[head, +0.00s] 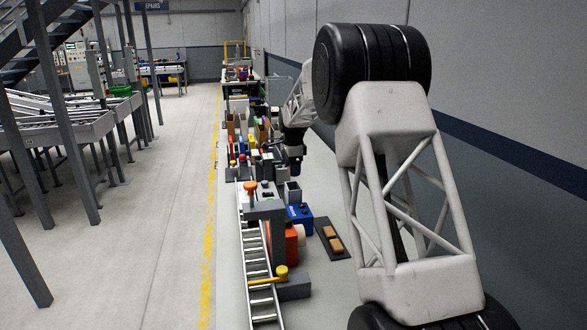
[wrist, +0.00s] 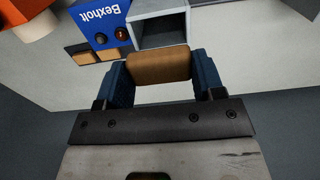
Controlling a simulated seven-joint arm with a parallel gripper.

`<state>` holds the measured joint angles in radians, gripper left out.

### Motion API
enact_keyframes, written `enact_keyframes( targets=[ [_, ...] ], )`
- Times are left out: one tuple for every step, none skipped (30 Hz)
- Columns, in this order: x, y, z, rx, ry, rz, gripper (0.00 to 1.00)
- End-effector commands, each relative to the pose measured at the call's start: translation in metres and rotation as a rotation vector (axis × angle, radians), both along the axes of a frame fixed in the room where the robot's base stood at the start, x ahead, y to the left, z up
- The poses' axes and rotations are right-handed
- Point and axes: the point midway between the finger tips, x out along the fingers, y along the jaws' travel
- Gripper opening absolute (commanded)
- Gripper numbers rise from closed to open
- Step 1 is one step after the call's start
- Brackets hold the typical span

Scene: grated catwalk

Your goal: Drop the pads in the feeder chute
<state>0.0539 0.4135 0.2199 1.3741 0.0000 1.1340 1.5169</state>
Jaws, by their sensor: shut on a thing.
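My gripper (wrist: 160,80) is shut on a tan pad (wrist: 160,66), held between its two blue fingers. In the wrist view the pad overlaps the near edge of a grey, square, open-topped chute (wrist: 173,8). I cannot tell how high above the rim it is. In the head view my gripper (head: 296,166) hangs just above the grey chute (head: 293,192); the held pad is too small to make out there. Two more tan pads (head: 335,244) lie on a dark tray (head: 325,227) to the right of the chute.
A blue box marked Bexholt (wrist: 100,20), with buttons, stands beside the chute. An orange unit (head: 292,250) and a yellow-handled lever (head: 281,274) are nearer. A ladder-like rail (head: 257,262) runs along the left. Bins and clutter crowd behind; the floor at right is clear.

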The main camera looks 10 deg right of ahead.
Motion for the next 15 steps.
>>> enact_keyframes(
  targets=[
    [0.0, 0.0, -0.001, 0.0, 0.0, 0.0, 0.41],
    [0.0, 0.0, -0.002, 0.0, 0.0, 0.0, 0.41],
    [0.0, 0.0, -0.003, 0.0, 0.0, 0.0, 0.41],
    [0.0, 0.0, -0.004, 0.0, 0.0, 0.0, 0.41],
    [0.0, 0.0, -0.005, 0.0, 0.0, 0.0, 0.41],
    [0.0, 0.0, -0.006, 0.0, 0.0, 0.0, 0.41],
    [0.0, 0.0, -0.008, 0.0, 0.0, 0.0, 0.41],
    [0.0, 0.0, -0.009, 0.0, 0.0, 0.0, 0.41],
    [0.0, 0.0, -0.011, 0.0, 0.0, 0.0, 0.41],
    [0.0, 0.0, -0.013, 0.0, 0.0, 0.0, 0.41],
    [0.0, 0.0, -0.015, 0.0, 0.001, 0.0, 0.41],
    [0.0, 0.0, -0.017, 0.0, 0.001, 0.0, 0.41],
    [0.0, 0.0, -0.019, 0.0, 0.001, 0.0, 0.41],
    [0.0, 0.0, -0.021, 0.0, 0.001, 0.0, 0.41],
    [0.0, 0.0, -0.023, 0.0, 0.001, 0.0, 0.41]
  ],
)
